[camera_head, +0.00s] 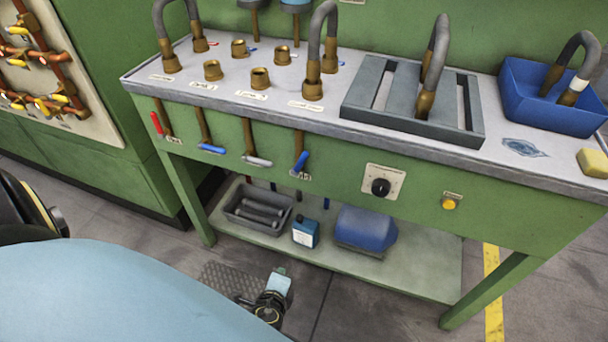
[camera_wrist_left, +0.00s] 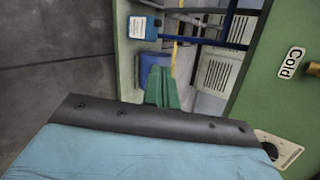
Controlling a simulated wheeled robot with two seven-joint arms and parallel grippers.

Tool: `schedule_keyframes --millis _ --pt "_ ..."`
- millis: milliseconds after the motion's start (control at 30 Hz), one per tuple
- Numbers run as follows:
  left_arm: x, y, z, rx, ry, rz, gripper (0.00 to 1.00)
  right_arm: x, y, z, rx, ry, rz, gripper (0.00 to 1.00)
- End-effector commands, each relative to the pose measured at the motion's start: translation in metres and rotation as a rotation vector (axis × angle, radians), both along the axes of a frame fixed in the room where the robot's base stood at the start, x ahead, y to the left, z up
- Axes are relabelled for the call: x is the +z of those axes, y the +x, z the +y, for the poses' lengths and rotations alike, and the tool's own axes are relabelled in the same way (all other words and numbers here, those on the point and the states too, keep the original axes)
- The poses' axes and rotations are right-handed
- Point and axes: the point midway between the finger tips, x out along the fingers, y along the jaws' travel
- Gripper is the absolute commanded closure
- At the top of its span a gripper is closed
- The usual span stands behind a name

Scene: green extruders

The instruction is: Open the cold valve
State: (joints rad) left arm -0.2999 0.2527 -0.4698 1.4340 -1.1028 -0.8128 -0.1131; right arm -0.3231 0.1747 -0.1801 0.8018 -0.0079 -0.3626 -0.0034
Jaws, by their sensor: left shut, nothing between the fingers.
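The cold valve's blue lever (camera_head: 300,162) hangs at the front of the green bench, rightmost in a row of valve levers, with a small label just below it. In the left wrist view, a white "Cold" label (camera_wrist_left: 291,62) is on the green panel, with part of a brass fitting (camera_wrist_left: 314,69) at the right edge. My left gripper (camera_head: 281,271) is low in front of the bench, below and apart from the lever. Its green fingers (camera_wrist_left: 158,78) are shut and empty in the left wrist view. My right gripper is not in view.
Left of the cold lever hang a grey lever (camera_head: 257,161), another blue one (camera_head: 211,149) and a red one (camera_head: 157,124). A black knob (camera_head: 380,187) is to the right. The lower shelf (camera_head: 420,262) holds a grey tray (camera_head: 235,213), a blue bottle (camera_head: 305,232) and a blue container (camera_head: 366,228).

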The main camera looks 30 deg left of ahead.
Motion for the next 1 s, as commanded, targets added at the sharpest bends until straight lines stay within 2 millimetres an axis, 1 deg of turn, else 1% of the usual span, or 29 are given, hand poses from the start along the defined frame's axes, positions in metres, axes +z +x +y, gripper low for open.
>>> schedule_keyframes --millis 33,67,100,167,200,300,333,400,433,567,667,1000 --pt "0.038 0.019 -0.011 -0.045 0.076 -0.1 1.0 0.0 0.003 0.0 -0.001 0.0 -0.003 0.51" --pt "0.06 0.027 -0.017 -0.064 0.121 -0.156 1.0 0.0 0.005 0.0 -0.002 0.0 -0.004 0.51" --pt "0.087 0.035 -0.025 -0.083 0.175 -0.228 1.0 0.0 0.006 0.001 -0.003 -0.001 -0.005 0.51" --pt "0.126 0.043 -0.034 -0.097 0.24 -0.329 1.0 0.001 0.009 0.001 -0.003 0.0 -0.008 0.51" --pt "0.149 0.046 -0.039 -0.101 0.277 -0.387 1.0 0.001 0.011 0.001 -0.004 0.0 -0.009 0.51" --pt "0.191 0.047 -0.048 -0.1 0.34 -0.496 1.0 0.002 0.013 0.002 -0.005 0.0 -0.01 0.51" --pt "0.199 0.046 -0.049 -0.098 0.353 -0.52 1.0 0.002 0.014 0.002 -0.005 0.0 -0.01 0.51" --pt "0.213 0.046 -0.052 -0.095 0.371 -0.556 1.0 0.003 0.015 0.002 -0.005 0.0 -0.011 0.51" --pt "0.217 0.047 -0.052 -0.094 0.378 -0.566 1.0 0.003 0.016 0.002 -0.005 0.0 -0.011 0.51" --pt "0.222 0.057 -0.048 -0.091 0.385 -0.579 1.0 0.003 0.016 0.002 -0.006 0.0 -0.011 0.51" --pt "0.224 0.073 -0.041 -0.091 0.384 -0.579 1.0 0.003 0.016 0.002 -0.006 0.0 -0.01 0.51" --pt "0.228 0.139 -0.011 -0.092 0.384 -0.577 1.0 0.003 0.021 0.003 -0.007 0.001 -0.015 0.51"
